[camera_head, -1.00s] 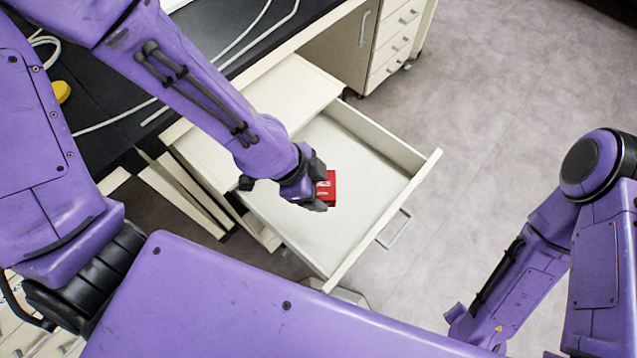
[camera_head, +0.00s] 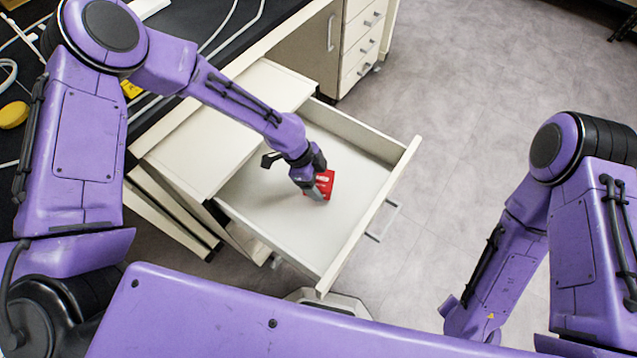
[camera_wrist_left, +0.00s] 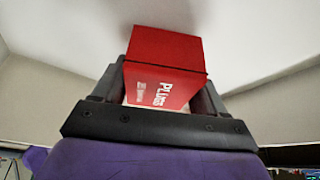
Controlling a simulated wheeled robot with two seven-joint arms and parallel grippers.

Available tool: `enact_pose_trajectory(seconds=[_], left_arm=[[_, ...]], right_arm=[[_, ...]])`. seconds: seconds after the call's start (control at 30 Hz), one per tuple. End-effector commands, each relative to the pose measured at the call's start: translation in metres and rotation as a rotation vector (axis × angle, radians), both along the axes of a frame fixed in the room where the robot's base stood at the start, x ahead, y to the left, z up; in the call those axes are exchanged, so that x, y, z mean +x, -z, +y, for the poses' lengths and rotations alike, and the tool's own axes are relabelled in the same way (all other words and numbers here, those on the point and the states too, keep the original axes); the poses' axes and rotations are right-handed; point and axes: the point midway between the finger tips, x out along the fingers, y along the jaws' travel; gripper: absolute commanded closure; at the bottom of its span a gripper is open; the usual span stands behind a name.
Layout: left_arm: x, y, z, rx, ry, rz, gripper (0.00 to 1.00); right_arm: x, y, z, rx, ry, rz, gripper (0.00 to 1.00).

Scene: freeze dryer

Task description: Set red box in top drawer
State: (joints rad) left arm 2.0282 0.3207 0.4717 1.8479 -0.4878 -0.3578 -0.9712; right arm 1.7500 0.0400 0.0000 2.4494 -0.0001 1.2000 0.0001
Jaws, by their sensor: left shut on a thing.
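The red box (camera_head: 322,184) is in my left gripper (camera_head: 312,187), inside the outline of the open top drawer (camera_head: 270,208). In the left wrist view the red box (camera_wrist_left: 166,70) sits between the two dark fingers of my left gripper (camera_wrist_left: 160,95), with white lettering on its face. The pale drawer walls and floor show around it there. I cannot tell whether the box touches the drawer floor. My right arm shows at the right of the head view, but its gripper is out of sight.
The drawer cabinet's pale top (camera_head: 200,150) lies left of the open drawer. A black bench top (camera_head: 225,40) with white cables is at the upper left. Another cabinet with several drawers (camera_head: 362,40) stands behind. The grey floor (camera_head: 470,120) at the right is clear.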

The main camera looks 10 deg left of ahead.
Motion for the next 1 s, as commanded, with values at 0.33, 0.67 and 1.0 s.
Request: enact_pose_trajectory(seconds=[0.33, 0.67, 1.0], left_arm=[[-0.001, 0.017, 0.0, 0.0, 0.002, -0.001, 0.6], [-0.001, 0.02, 0.0, 0.001, 0.002, -0.001, 0.02], [0.0, -0.002, 0.007, 0.0, 0.001, -0.004, 0.02]], right_arm=[[0.0, 0.0, 0.0, 0.001, 0.0, 0.001, 0.57], [0.0, 0.001, 0.0, 0.0, 0.0, 0.0, 0.57], [0.0, -0.003, 0.0, 0.001, 0.0, 0.001, 0.57]])
